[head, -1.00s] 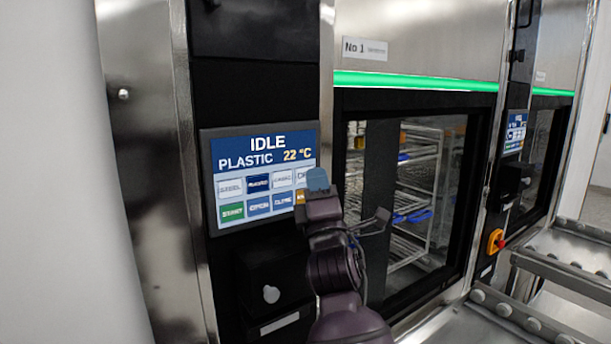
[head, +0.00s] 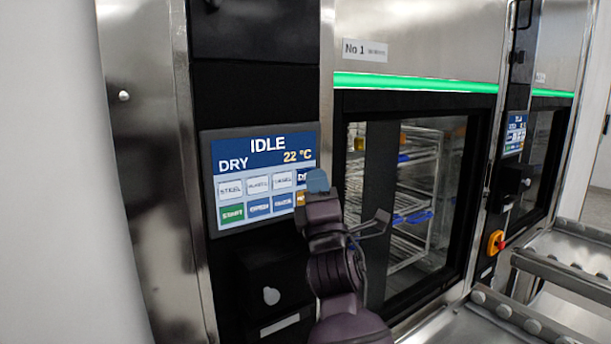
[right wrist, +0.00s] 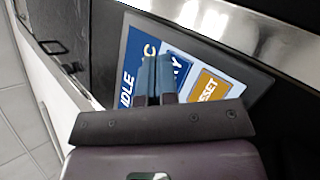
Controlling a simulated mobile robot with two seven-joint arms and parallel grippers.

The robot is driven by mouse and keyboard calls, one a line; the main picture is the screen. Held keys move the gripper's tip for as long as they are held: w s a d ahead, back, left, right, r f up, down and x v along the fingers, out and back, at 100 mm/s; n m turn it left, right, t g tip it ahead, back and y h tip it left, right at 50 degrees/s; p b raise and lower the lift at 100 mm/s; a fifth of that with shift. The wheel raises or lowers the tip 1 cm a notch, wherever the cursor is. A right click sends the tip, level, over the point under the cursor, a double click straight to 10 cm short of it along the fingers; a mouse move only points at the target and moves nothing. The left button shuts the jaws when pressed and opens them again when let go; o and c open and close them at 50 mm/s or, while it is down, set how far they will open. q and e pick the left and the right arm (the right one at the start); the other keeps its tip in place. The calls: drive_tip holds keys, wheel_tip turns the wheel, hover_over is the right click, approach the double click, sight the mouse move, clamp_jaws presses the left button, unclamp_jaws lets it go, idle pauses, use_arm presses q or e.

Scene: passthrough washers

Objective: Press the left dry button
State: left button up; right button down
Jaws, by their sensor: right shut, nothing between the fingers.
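The left washer's touch panel (head: 268,157) reads IDLE, DRY and 22 °C. Its dry button (head: 302,176), at the right end of the upper row, is dark blue, while the other buttons in that row are pale. My right gripper (head: 317,181) is shut and empty, with its blue fingertips at the panel's right side, partly covering the dry button. In the right wrist view the fingertips (right wrist: 155,76) overlap the edge of the dry button (right wrist: 181,69). I cannot tell whether they touch the screen. My left gripper is not in view.
An orange reset button (right wrist: 210,86) sits beside the dry button. A black latch housing (head: 275,275) protrudes below the panel. Right of my arm is a glass door (head: 425,180) with racks behind it. A second panel (head: 515,133) and a roller conveyor (head: 560,265) are farther right.

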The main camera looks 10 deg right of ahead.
drive_tip(key=shift+s+d, duration=0.2)
drive_tip(key=shift+s, duration=0.25)
drive_tip(key=s, duration=0.1)
drive_tip(key=s+d+p, duration=0.1)
drive_tip(key=s, duration=0.1)
drive_tip(key=s+p, duration=0.1)
drive_tip(key=shift+s+d, duration=0.35)
idle(0.6)
